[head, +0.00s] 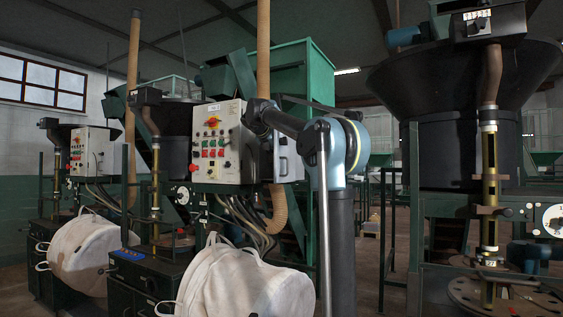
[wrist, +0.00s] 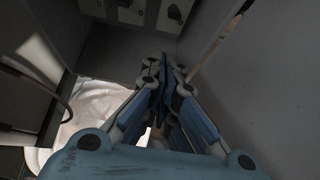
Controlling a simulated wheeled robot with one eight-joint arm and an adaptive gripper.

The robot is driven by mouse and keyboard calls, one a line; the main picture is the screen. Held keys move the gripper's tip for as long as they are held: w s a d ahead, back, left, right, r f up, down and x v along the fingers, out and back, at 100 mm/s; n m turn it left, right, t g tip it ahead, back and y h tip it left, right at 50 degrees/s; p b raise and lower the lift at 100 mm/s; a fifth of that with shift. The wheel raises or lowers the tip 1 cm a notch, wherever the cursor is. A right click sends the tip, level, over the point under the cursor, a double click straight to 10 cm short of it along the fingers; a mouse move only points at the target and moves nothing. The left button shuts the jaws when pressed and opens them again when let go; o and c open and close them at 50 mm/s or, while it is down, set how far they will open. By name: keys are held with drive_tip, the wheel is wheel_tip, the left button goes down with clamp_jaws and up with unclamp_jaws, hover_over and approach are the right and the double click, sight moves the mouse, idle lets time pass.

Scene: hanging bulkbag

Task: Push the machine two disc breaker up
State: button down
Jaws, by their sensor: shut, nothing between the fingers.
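The disc breaker is not identifiable in either view. The middle control cabinet (head: 216,142), off-white with a red and yellow rotary switch (head: 212,121) and rows of red and green buttons, is left of my arm in the head view. My arm's end reaches the cabinet's right side there, and its fingers cannot be made out. In the wrist view my gripper (wrist: 163,65) is shut and empty, between grey panel walls (wrist: 245,85).
White bulk bags (head: 245,283) hang below the cabinet and further left (head: 85,255). A tan hose (head: 279,205) runs down beside the cabinet. Another machine with a dark hopper (head: 465,75) stands at right. The grey walls leave little side room around my gripper.

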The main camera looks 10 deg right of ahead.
drive_tip(key=s+a+r, duration=0.2)
drive_tip(key=s+r, duration=0.1)
drive_tip(key=r, duration=0.2)
drive_tip(key=shift+s+a+r, duration=0.15)
drive_tip(key=shift+s+a, duration=0.15)
drive_tip(key=shift+s, duration=0.1)
drive_tip(key=shift+a, duration=0.1)
